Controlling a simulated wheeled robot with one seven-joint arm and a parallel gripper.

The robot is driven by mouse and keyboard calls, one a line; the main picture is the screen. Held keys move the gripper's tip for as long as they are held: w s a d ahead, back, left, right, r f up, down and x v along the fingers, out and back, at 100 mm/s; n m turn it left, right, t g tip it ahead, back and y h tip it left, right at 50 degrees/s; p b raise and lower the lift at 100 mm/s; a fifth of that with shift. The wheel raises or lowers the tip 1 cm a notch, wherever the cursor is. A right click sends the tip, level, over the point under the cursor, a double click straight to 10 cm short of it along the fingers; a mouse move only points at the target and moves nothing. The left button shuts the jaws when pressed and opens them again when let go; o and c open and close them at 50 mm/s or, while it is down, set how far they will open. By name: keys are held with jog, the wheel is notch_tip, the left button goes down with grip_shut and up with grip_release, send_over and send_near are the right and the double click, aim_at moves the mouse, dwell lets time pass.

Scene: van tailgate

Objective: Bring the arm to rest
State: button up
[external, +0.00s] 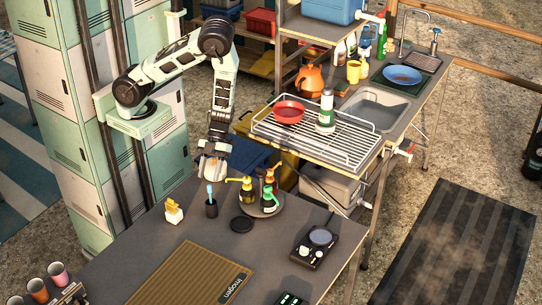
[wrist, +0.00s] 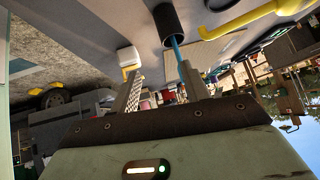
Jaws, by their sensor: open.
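My arm reaches out from its column and bends down over the back of the grey table (external: 150,230). My gripper (external: 212,172) hangs above the table's far edge, just behind a dark cup (external: 211,209) with a blue toothbrush-like item (external: 209,191) in it. In the wrist view my gripper (wrist: 160,90) shows two fingers spread apart. The dark cup (wrist: 168,18) and the blue stick (wrist: 177,50) appear beyond the fingers; I cannot tell their exact distance. No held object shows.
A white and yellow dispenser (external: 173,212) stands left of the cup. A round tray (external: 264,209) with several pump bottles is to the right. A black disc (external: 242,225), a small scale-like device (external: 315,245) and a brown mat (external: 185,275) lie nearer. A wire rack (external: 345,152) stands behind right.

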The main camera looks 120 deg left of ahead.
jog(key=a+r+n+y+b, duration=0.1)
jog(key=a+r+n+y, duration=0.25)
jog(key=a, duration=0.35)
jog(key=a+r+n+t+y+b, duration=0.1)
jog(key=a+r+n+y, duration=0.25)
jog(key=a, duration=0.25)
jog(key=a+r+n+y, duration=0.3)
jog(key=a+n+y, duration=0.15)
jog(key=a, duration=0.25)
jog(key=s+d+r+n+g+h+b, duration=0.1)
jog(key=s+d+r+n, duration=0.1)
jog(key=s+r+n, duration=0.2)
jog(key=s+d+r+n+g+h+b, duration=0.1)
jog(key=s+r+n, duration=0.3)
jog(key=s+n, duration=0.4)
jog(key=shift+d+n+g+h, duration=0.35)
jog(key=shift+d+n+g, duration=0.3)
jog(key=shift+d, duration=0.25)
